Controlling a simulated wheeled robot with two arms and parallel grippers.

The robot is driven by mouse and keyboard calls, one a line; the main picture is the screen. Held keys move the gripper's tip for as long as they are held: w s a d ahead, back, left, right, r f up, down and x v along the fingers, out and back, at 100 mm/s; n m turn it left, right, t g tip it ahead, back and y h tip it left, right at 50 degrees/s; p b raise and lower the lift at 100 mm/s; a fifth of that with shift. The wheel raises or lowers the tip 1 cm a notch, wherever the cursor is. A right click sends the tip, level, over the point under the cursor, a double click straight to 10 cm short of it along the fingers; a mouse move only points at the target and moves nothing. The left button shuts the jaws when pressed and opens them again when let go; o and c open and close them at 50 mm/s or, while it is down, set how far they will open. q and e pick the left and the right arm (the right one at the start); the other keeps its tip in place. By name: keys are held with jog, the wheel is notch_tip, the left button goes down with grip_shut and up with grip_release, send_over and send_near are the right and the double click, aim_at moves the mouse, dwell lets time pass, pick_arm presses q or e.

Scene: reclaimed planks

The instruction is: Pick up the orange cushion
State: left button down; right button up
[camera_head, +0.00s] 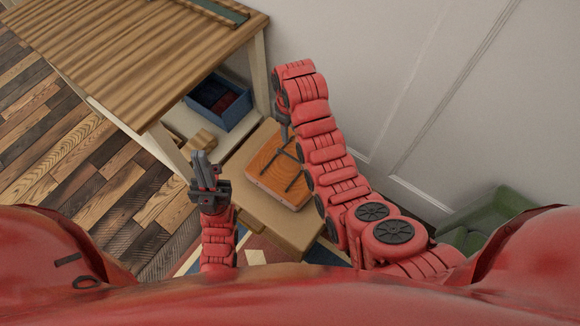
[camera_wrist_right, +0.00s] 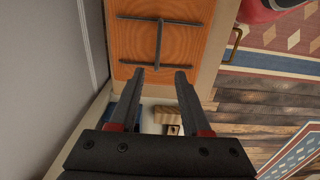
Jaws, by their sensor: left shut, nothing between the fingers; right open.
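The orange cushion (camera_head: 270,158) is a flat, square-looking piece with dark bars in an H shape. It lies on a low wooden cabinet top (camera_head: 252,205), and my right arm covers part of its right side in the head view. It also fills the upper middle of the right wrist view (camera_wrist_right: 190,55). My right gripper (camera_wrist_right: 159,73) is open and empty, its fingertips overlapping the cushion's edge in that view; I see no contact. In the head view it is mostly hidden behind its arm. My left gripper (camera_head: 204,168) is shut and empty, left of the cushion.
A wooden table (camera_head: 130,60) stands at the upper left, with a blue bin (camera_head: 232,113) on its lower shelf. A small wooden block (camera_head: 203,141) is beside the bin. A wall (camera_head: 390,60) is close on the right. A green chair (camera_head: 490,215) stands lower right.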

jog(key=b, duration=0.5)
send_near(290, 156)
notch_tip(290, 156, down, 5)
jog(key=shift+s+f+p, duration=0.1)
jog(key=shift+p, duration=0.4)
jog(key=shift+w+f, duration=0.2)
jog(key=shift+f, duration=2.6)
jog(key=shift+c, duration=0.3)
grip_shut()
